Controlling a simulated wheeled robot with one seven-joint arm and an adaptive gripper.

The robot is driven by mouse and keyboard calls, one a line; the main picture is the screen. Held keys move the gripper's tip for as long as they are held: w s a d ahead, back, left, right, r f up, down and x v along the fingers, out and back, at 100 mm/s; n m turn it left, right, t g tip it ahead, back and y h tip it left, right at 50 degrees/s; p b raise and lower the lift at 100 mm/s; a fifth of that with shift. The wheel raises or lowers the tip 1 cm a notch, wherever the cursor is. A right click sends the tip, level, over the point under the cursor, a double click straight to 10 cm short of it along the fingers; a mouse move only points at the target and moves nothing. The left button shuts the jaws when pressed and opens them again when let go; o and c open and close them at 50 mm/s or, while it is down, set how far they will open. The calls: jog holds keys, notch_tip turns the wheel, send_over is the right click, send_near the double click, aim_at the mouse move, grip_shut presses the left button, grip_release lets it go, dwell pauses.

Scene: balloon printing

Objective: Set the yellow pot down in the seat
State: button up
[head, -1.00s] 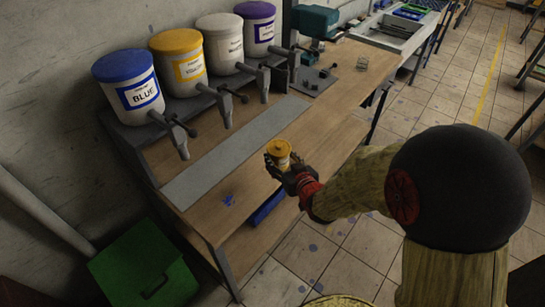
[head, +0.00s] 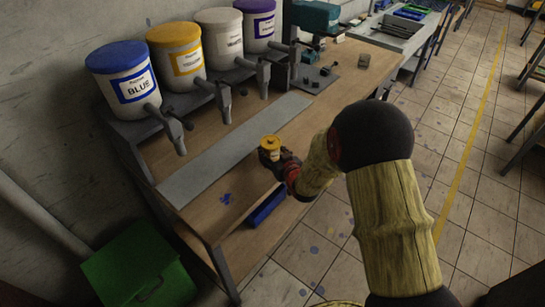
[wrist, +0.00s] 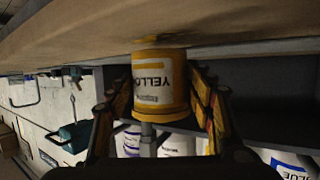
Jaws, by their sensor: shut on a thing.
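The yellow pot (head: 271,144) is small, with a yellow lid and a white label. My gripper (head: 272,156) is shut on it above the wooden bench, near its front edge. In the wrist view, the picture is upside down; the pot (wrist: 160,80) stands between the two fingers (wrist: 162,92), its label reading YELLOW. Its base is close to the bench top; I cannot tell if it touches. I cannot make out the seat clearly in either view.
A grey strip (head: 235,148) runs along the wooden bench (head: 215,215). Behind it stand large blue (head: 124,78), yellow (head: 178,58), white (head: 220,40) and purple (head: 258,25) tanks with projecting taps. A teal machine (head: 316,18) stands farther back. A green bin (head: 140,270) is at lower left.

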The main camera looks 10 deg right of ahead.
jog(key=shift+f, duration=0.6)
jog(key=shift+f, duration=0.15)
jog(key=o, duration=0.9)
jog(key=shift+f+b, duration=0.1)
jog(key=shift+b, duration=0.2)
jog(key=shift+c, duration=0.2)
jog(key=o, duration=0.5)
jog(key=shift+c, duration=0.2)
